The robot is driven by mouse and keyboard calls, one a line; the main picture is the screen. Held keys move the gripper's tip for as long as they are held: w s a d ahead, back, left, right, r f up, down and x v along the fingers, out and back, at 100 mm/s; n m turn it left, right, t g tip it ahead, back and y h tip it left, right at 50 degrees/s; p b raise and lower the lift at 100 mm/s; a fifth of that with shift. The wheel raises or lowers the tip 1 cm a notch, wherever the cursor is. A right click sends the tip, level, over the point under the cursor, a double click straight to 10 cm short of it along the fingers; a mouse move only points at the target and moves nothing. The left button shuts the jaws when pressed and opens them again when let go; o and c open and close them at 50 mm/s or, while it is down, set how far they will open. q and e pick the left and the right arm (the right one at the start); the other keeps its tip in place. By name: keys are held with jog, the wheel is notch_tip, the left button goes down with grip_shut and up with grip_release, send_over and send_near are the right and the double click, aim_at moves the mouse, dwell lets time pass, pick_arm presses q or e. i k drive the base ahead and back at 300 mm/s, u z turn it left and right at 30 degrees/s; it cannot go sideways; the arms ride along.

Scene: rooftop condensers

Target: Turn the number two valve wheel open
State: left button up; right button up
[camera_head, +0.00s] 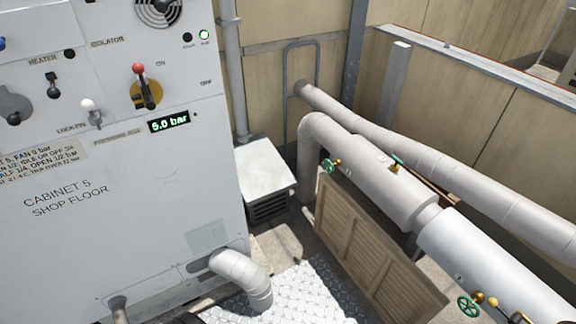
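Several small valves with brass stems sit on the insulated grey pipes at the right. One green wheel (327,166) is near the pipe bend. A second green wheel (397,160) is on top of the same thick pipe section. A third green wheel (468,306) is at the lower right, beside brass fittings (491,301). Small tags on the pipes are too small to read, so I cannot tell which wheel is number two. How far each wheel is turned cannot be told. Neither of my grippers is in view.
A white control cabinet (90,245) fills the left, with a red-knobbed lever (139,69) and a green gauge display (169,121) reading 5.0 bar. A louvred panel (365,250) stands below the pipes.

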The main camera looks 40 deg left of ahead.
aim_at(328, 161)
jog(key=u, duration=1.1)
